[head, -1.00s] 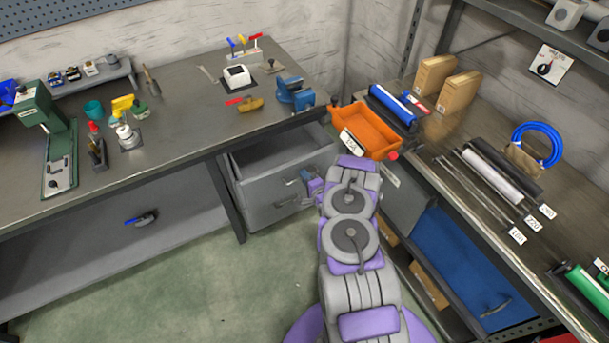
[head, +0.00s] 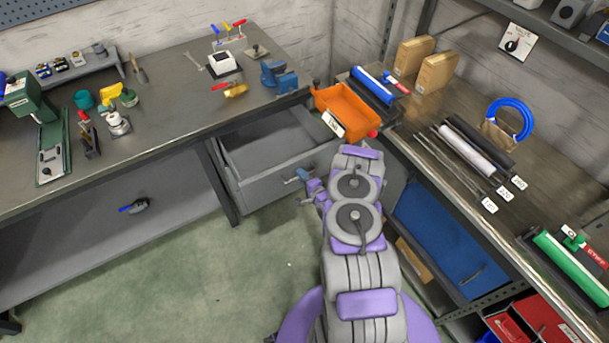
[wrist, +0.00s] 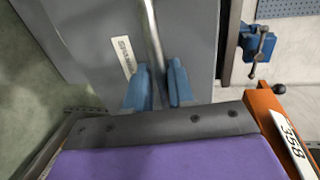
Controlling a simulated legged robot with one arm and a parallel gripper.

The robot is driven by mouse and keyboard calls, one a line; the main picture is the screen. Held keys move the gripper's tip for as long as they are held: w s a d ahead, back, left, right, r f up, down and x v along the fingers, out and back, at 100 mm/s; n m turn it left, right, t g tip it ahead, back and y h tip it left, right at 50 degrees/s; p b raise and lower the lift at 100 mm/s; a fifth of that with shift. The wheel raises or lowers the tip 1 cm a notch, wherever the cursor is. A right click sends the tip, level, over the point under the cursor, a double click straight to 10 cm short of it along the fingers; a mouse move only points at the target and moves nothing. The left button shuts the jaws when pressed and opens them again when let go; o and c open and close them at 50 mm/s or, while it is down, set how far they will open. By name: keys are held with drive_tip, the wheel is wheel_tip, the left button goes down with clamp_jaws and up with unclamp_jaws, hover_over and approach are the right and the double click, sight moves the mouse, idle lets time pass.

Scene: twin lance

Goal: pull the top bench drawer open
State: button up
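The top bench drawer (head: 262,194) is grey and stands well out from under the left workbench, its empty inside showing in the head view. Its front panel (wrist: 98,30), with a white label (wrist: 124,57), fills much of the wrist view. A metal bar handle (wrist: 153,38) runs across that front. My gripper (wrist: 160,84) has its two blue fingers on either side of the handle, closed on it. In the head view my gripper (head: 304,176) is at the drawer front, partly hidden by my arm.
An orange bin (head: 346,112) sits at the bench corner just beyond my arm. A blue vise (head: 279,77) stands on the left workbench (head: 175,90). The right bench with a blue drawer (head: 440,240) is close on my right. Green floor (head: 190,275) at lower left is clear.

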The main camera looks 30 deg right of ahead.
drive_tip(key=shift+o, duration=0.7)
drive_tip(key=shift+a+f, duration=0.2)
drive_tip(key=shift+a, duration=0.1)
drive_tip(key=shift+r, duration=0.15)
drive_tip(key=s+r+p, duration=0.3)
drive_tip(key=s+p, duration=0.1)
drive_tip(key=s, duration=1.2)
drive_tip(key=shift+s+d+r+p, duration=0.2)
drive_tip(key=shift+s+d+p, duration=0.15)
drive_tip(key=shift+s, duration=0.05)
